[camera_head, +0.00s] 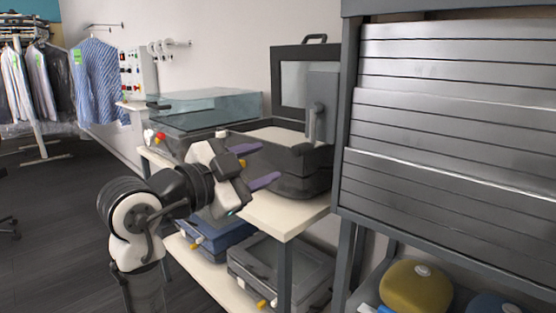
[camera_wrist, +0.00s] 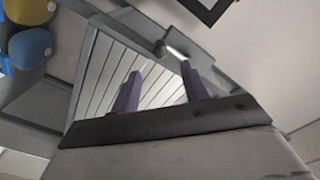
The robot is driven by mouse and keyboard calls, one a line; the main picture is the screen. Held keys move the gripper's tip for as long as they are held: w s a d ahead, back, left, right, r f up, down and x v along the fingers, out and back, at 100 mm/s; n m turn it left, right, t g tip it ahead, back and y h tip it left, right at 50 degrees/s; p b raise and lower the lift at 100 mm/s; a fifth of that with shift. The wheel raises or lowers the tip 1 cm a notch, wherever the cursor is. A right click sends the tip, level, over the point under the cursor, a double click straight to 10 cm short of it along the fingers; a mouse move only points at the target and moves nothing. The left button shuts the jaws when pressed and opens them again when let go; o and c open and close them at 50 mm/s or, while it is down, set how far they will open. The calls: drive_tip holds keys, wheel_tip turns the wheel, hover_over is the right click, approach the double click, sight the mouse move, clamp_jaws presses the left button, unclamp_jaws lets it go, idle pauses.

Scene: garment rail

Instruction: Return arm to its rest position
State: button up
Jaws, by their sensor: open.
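My arm reaches in from the lower left of the head view, bent at the elbow. My gripper (camera_head: 256,165) has two purple fingers, spread apart with nothing between them. It is in front of the dark open-lidded box (camera_head: 300,182) on the shelf unit; I cannot tell whether it touches it. In the wrist view my gripper (camera_wrist: 163,88) also shows open and empty, its fingers pointing toward the grey slatted panel.
The shelf unit (camera_head: 275,213) carries a glass-lidded case (camera_head: 205,108) on top and bins (camera_head: 280,268) below. The slatted cabinet (camera_head: 450,110) stands close on the right. A garment rail with shirts (camera_head: 95,80) is at the back left. Dark floor (camera_head: 50,230) is open at the left.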

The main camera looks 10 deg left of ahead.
drive_tip(key=shift+s+a, duration=0.3)
drive_tip(key=shift+s, duration=0.2)
drive_tip(key=shift+a+r, duration=0.1)
